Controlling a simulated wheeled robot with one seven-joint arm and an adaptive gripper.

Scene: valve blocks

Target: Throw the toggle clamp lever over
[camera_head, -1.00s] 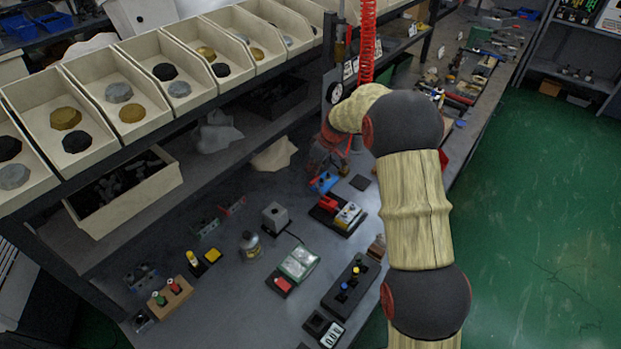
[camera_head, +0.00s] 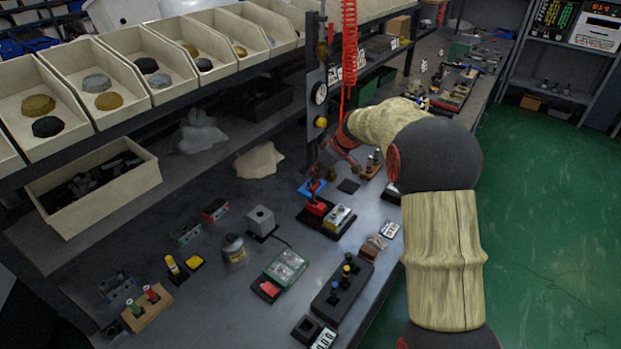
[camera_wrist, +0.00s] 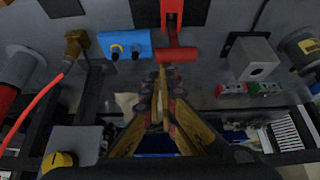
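The toggle clamp (camera_head: 317,207) is a red piece on a dark plate on the bench, left of a yellow and silver block. In the wrist view its red lever (camera_wrist: 177,54) shows as a crossbar at the end of a red arm, at top centre. My gripper (camera_wrist: 161,80) points at the crossbar, with its fingertips close together just short of it in the picture. I see nothing held between them, and I cannot tell whether they touch the bar. In the head view my gripper (camera_head: 330,163) is partly hidden beside the clamp.
A blue box with two knobs (camera_wrist: 125,45) stands left of the lever. A grey block (camera_wrist: 253,58) stands to the right. A red coiled hose (camera_head: 348,50) hangs by the shelf post. Shelves with bins (camera_head: 110,80) overhang the bench's far side.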

